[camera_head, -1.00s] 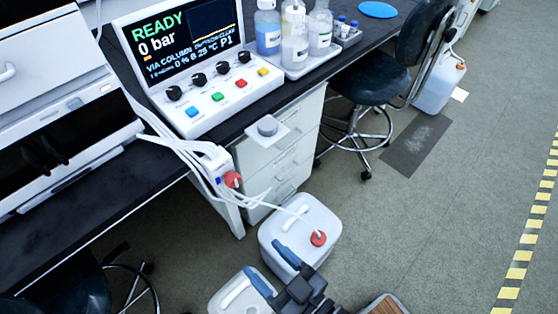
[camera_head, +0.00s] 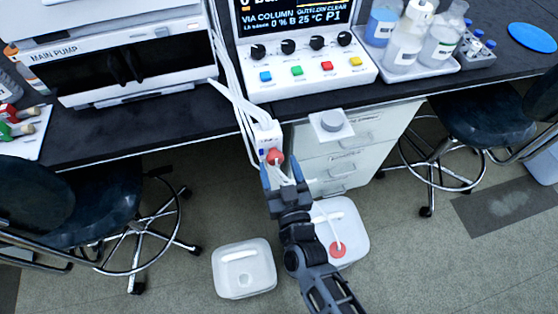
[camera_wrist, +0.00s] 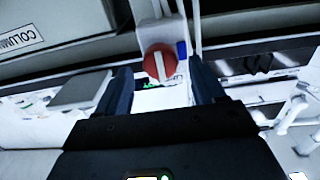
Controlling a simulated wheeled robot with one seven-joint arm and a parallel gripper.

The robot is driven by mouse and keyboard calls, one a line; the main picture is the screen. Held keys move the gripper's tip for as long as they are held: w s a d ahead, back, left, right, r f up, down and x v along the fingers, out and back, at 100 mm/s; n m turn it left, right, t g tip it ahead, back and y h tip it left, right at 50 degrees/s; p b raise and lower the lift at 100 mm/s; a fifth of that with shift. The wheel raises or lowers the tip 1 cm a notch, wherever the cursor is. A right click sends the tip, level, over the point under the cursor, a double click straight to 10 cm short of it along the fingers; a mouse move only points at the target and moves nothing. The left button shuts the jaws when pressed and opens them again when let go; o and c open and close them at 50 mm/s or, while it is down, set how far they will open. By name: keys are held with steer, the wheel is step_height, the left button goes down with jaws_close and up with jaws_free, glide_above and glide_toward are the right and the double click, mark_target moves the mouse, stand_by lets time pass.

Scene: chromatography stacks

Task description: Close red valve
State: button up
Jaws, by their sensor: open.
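The red valve (camera_head: 275,156) is a round red knob on a white block hanging below the bench edge, with white tubes running to it. In the wrist view the red valve (camera_wrist: 160,62) shows a white bar across its face, close to upright and slightly tilted. My gripper (camera_head: 281,175) is open and empty, just below and in front of the valve in the head view. In the wrist view my gripper (camera_wrist: 160,90) has its blue fingers spread to either side, with the valve ahead between and beyond the tips. No contact with the valve is visible.
The bench edge (camera_head: 150,150) runs above the valve. White drawers (camera_head: 345,160) stand to its right. A white jug (camera_head: 340,225) with a red cap and another pale container (camera_head: 244,268) sit on the floor below. Stools (camera_head: 100,220) stand at left and right.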

steer(key=shift+x, duration=0.95)
steer(key=shift+a, duration=0.1)
steer(key=c, duration=1)
steer(key=shift+c, duration=0.2)
